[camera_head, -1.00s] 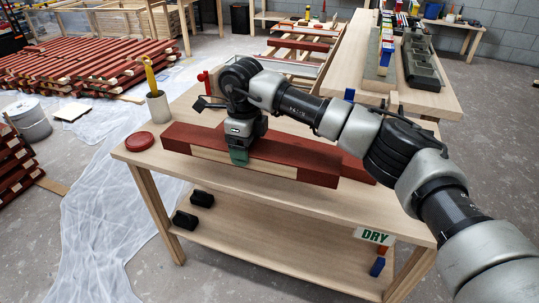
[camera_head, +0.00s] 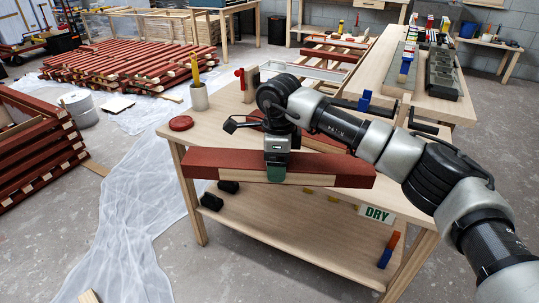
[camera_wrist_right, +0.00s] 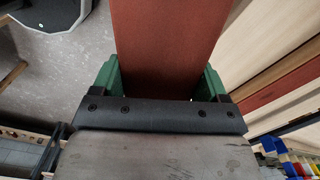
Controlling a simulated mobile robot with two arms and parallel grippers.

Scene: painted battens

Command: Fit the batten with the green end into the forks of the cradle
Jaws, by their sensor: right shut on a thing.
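My right gripper (camera_head: 276,172) is shut around the middle of a long red batten (camera_head: 225,162) with a bare wood strip along its front side. The batten is held level above the front edge of the wooden table (camera_head: 222,117). In the right wrist view, the red batten (camera_wrist_right: 166,45) lies between the green fingers of my right gripper (camera_wrist_right: 160,80). No green end can be made out on it. Another red batten (camera_head: 325,142) lies on the table, partly hidden behind my arm. I cannot tell which thing is the cradle. My left gripper is not in view.
A red disc (camera_head: 181,123) and a cup with a yellow tool (camera_head: 199,98) stand at the table's left. A lower shelf (camera_head: 270,222) holds black blocks. A bench (camera_head: 390,65) with dark trays stands behind at the right. Red battens are stacked at the left.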

